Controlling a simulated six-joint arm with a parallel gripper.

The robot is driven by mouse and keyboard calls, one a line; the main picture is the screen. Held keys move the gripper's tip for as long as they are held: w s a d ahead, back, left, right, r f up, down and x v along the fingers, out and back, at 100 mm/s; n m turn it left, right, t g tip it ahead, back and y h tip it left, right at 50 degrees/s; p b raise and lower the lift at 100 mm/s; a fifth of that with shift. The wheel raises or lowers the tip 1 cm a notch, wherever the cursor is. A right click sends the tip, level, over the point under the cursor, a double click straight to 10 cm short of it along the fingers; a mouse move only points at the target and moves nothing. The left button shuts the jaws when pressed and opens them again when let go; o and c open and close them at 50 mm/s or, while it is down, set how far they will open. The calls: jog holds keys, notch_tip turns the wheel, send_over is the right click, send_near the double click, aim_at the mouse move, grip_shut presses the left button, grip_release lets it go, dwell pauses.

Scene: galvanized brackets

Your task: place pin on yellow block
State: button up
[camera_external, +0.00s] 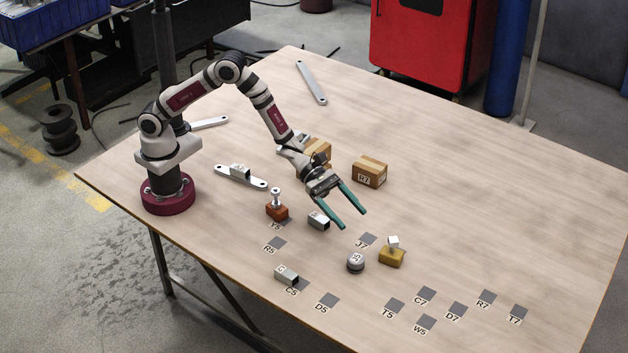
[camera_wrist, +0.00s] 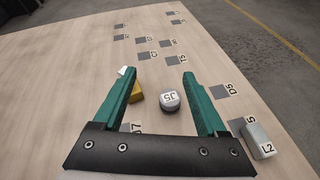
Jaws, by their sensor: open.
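The yellow block (camera_external: 391,257) stands on the table to the right of centre, with a small white piece (camera_external: 393,242) on top. The yellow block also shows in the wrist view (camera_wrist: 138,95), partly hidden behind my left finger. A silver pin-like piece (camera_external: 276,197) stands upright on a red-brown block (camera_external: 277,213), left of my gripper. My gripper (camera_external: 354,219) is open and empty above the table, between the red-brown and yellow blocks. In the wrist view my gripper (camera_wrist: 160,78) has its fingers wide apart.
A round grey piece marked J5 (camera_external: 355,262) sits left of the yellow block. A cardboard box (camera_external: 369,172) stands behind my gripper. Dark labelled squares mark the front right; the far right is clear.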

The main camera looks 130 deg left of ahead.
jog(key=s+d+r+m+g+h, duration=0.3)
jog(key=s+d+r+m+h, duration=0.15)
jog(key=d+m, duration=0.35)
jog(key=s+d+r+m+g+h, duration=0.25)
jog(key=s+d+r+m, duration=0.4)
jog(key=d, duration=0.35)
jog(key=s+d+m+g, duration=0.5)
jog(key=s+m, duration=0.4)
jog(key=s, duration=0.2)
jog(key=s+a+m+g+y, duration=0.1)
jog(key=s+m+g+y, duration=0.2)
jog(key=s+m, duration=0.5)
jog(key=s+a+f+m+y, duration=0.1)
jog(key=s+a+m+y, duration=0.5)
jog(key=s+a, duration=0.6)
jog(key=shift+s+a+f+y, duration=0.25)
jog(key=shift+s+y, duration=0.5)
jog(key=shift+y, duration=0.45)
